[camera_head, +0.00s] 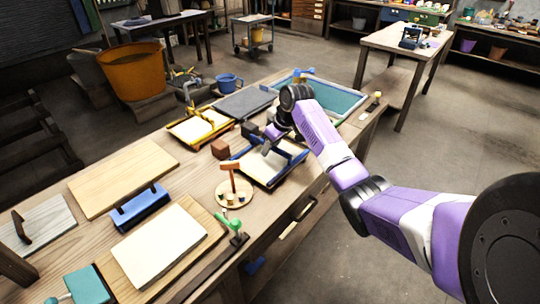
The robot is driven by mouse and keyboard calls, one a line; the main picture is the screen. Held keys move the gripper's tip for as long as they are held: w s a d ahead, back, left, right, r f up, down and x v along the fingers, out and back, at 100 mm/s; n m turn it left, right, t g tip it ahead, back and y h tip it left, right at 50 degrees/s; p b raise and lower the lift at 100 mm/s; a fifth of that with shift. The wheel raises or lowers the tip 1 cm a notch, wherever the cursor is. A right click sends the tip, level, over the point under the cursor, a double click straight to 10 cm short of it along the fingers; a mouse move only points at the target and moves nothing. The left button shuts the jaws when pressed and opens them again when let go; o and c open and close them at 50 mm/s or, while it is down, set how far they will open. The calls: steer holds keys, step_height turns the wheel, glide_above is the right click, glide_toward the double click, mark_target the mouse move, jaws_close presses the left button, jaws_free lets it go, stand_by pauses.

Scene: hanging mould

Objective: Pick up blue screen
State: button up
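A blue-framed screen (262,172) with a pale inner sheet lies on the workbench, right of the middle. A blue bar stands along its far right side. My arm reaches in from the right, and my gripper (268,144) is low over the far left part of this screen. The fingers are small and partly hidden by the wrist, so I cannot tell whether they are open or touch the frame. A larger blue-rimmed tray or frame (343,101) with a teal inside lies farther back, partly behind my arm.
A yellow frame (187,133), a dark grey slab (243,103) and brown blocks (220,149) lie close to my gripper. A round wooden stand (233,196) and a green-handled tool (234,228) are nearer. Wooden boards (125,177) fill the bench's left part.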

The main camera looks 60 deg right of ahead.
steer(key=shift+w+f, duration=0.1)
steer(key=shift+f, duration=0.15)
jaws_close()
steer(key=shift+r, duration=0.15)
